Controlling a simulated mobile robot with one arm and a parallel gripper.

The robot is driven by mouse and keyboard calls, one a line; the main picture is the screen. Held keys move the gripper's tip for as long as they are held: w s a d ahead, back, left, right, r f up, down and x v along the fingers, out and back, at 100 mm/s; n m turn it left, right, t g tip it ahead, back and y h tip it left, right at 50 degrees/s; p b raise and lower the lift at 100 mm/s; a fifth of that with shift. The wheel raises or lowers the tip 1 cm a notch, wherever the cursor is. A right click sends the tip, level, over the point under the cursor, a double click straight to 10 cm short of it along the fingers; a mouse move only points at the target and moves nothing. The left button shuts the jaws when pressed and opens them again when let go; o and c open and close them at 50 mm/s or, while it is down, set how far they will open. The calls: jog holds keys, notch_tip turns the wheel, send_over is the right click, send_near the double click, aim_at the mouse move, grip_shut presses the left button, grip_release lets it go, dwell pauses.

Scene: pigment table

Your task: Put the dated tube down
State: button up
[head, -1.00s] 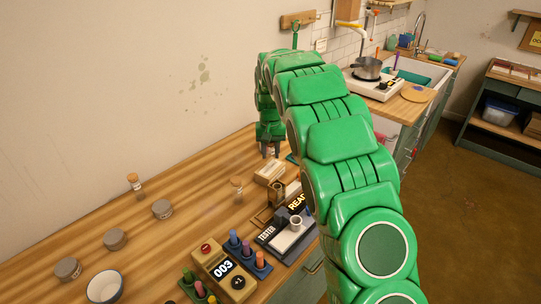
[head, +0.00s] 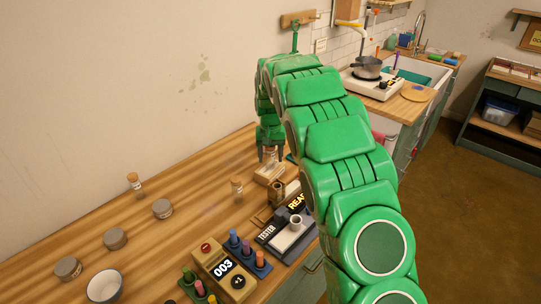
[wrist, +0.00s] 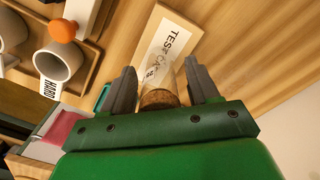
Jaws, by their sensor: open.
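A corked glass tube with a small printed label (wrist: 152,73) is between the fingers of my gripper (wrist: 160,66) in the wrist view. The fingers are open, with a visible gap on each side of the tube. The tube is at a pale wooden piece marked "TEST C…" (wrist: 172,32); its far end is hard to make out. In the head view my gripper (head: 270,157) is low over that wooden piece (head: 271,174), at the back of the bench. The label's text is too small to read.
Two other corked tubes stand on the bench, one at left (head: 135,184) and one nearer the middle (head: 237,190). Several grey-lidded jars (head: 163,209), a white bowl (head: 105,286), a counter box (head: 224,270) and a tester (head: 285,236) stand around.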

notch_tip(320, 180, up, 12)
jog(key=shift+f, duration=0.2)
jog(key=shift+r, duration=0.3)
jog(key=s+d+r, duration=0.2)
jog(key=s+d, duration=0.1)
jog(key=s, duration=0.6)
jog(key=s+d+r+g, duration=0.1)
jog(key=s+d+r, duration=0.2)
jog(key=s, duration=0.5)
jog(key=s+d+r, duration=0.2)
jog(key=s+d, duration=0.1)
jog(key=s, duration=0.6)
jog(key=s+d+f, duration=0.1)
jog(key=s+f, duration=0.1)
jog(key=s, duration=1.2)
jog(key=s+d+f, duration=0.1)
jog(key=s+f, duration=0.2)
jog(key=s, duration=1.1)
jog(key=shift+d+f+g, duration=0.15)
jog(key=shift+f+g, duration=0.2)
jog(key=shift+g, duration=0.05)
